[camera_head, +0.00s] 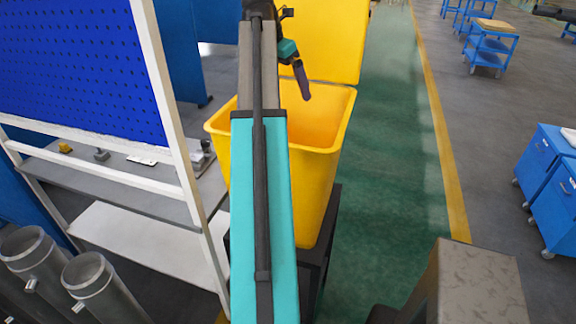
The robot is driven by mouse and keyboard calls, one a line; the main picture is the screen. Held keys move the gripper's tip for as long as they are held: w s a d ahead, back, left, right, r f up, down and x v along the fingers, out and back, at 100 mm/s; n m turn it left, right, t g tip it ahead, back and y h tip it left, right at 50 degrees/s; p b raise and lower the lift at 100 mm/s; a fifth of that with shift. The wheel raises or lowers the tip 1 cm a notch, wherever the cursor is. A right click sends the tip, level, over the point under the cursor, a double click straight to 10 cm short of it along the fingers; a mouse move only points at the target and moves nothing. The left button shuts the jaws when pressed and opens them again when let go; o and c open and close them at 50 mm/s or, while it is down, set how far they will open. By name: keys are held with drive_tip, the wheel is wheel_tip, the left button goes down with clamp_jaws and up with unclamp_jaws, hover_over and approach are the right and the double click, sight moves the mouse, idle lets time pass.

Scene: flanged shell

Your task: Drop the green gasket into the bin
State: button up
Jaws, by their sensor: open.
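The yellow bin (312,205) stands open in the middle of the view on a dark stand. Its lid is raised at the back. My arm crosses in front of the bin and hides part of its left side and opening. My gripper (304,94) is above the bin's opening and points down, with its jaws open. Only one dark finger shows clearly. I see no green gasket between the jaws or elsewhere. The bottom of the bin is hidden from this angle.
A blue pegboard and grey shelf (110,175) with small parts stand close to the bin's left. Metal cylinders (92,275) are at the lower left. Blue cabinets (555,185) stand at the right. The green floor lane (390,190) right of the bin is clear.

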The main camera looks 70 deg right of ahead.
drive_tip(key=b+v, duration=0.3)
drive_tip(key=v, duration=0.6)
drive_tip(key=shift+r, duration=0.2)
idle(0.7)
